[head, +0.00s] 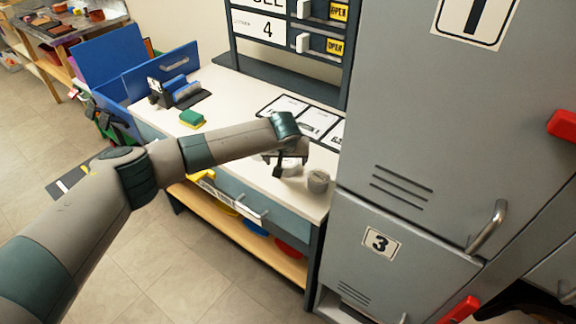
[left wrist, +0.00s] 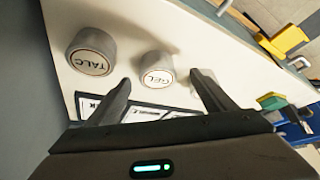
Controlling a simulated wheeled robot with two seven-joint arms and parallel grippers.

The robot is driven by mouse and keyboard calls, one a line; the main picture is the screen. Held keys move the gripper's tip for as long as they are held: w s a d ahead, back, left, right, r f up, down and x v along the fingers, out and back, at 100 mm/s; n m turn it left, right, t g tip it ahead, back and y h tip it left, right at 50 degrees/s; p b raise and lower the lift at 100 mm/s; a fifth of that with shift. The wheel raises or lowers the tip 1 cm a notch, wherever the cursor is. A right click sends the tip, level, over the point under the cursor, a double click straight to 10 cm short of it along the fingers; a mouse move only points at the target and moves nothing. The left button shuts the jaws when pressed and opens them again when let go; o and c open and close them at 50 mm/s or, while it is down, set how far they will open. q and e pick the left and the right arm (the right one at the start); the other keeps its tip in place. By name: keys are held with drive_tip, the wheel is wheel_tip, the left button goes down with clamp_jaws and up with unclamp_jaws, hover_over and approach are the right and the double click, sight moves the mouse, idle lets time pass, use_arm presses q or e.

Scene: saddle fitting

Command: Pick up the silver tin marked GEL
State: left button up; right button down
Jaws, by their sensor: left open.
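The silver tin marked GEL (left wrist: 157,70) stands on the white worktop, its lid label readable in the left wrist view. My left gripper (left wrist: 160,85) is open, with one finger on each side of the GEL tin's place in that view; I cannot tell whether they touch it. In the head view my left gripper (head: 287,165) is low over the worktop and partly hides the tins there. A larger silver tin marked TALC (left wrist: 90,50) stands beside the GEL tin; a tin also shows right of the gripper in the head view (head: 318,181). My right gripper is not in view.
A grey locker (head: 400,120) rises right of the worktop (head: 225,88). Labelled cards (head: 285,106) lie at the back. Something pale is partly hidden behind one finger in the wrist view.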

sight(288, 163)
use_arm(q)
drive_tip(key=shift+w+d+f+p, duration=0.15)
drive_tip(key=shift+w+f+p, duration=0.35)
drive_tip(key=shift+w+f, duration=0.1)
drive_tip(key=shift+x, duration=0.85)
drive_tip(key=shift+p+x, duration=0.35)
drive_tip(key=shift+x, duration=0.6)
drive_tip(key=shift+s, duration=0.1)
drive_tip(key=shift+d, duration=0.1)
drive_tip(key=c, duration=1.2)
